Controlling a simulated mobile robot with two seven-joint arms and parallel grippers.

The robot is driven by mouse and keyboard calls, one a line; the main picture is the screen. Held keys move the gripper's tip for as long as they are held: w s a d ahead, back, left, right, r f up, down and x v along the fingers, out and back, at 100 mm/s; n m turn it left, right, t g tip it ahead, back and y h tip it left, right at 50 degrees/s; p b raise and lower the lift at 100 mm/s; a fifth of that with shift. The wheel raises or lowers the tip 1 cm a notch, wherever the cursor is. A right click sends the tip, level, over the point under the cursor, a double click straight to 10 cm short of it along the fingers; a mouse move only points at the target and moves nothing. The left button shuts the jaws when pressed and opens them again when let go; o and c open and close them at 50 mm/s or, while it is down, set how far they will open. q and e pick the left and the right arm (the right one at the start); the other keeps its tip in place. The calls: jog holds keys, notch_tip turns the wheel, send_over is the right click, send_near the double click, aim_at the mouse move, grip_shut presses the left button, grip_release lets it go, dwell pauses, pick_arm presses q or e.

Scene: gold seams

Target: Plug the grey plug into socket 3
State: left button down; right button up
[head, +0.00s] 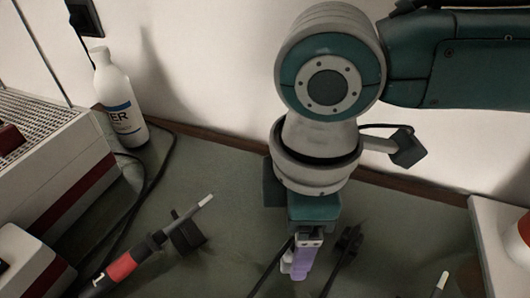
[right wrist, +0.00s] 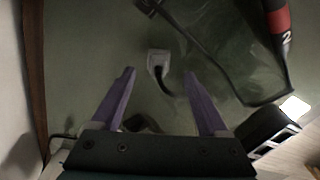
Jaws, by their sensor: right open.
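The grey plug (right wrist: 157,58) lies on the green mat in the right wrist view, with its black cable curving away from it. My right gripper (right wrist: 158,74) is open, its two purple fingers apart on either side of the plug in the picture. I cannot tell its height above the plug. In the head view my right gripper (head: 298,264) points down over the mat at the lower middle. The plug is not clearly visible there. No socket marked 3 can be made out in either view. My left gripper is out of view.
A soldering iron marked 1 (head: 121,268) lies at lower left. One marked 2 (right wrist: 278,22) shows in the wrist view. A white bottle (head: 117,97), a vented box (head: 55,155) and loose black cables are on the left. A white box edge (head: 496,240) stands at right.

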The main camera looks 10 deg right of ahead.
aim_at(286, 260)
jog(key=shift+d+f+b, duration=0.1)
jog(key=shift+f+b, duration=0.8)
jog(key=shift+f, duration=1.7)
jog(key=shift+c, duration=1.4)
jog(key=shift+w, duration=0.1)
grip_shut()
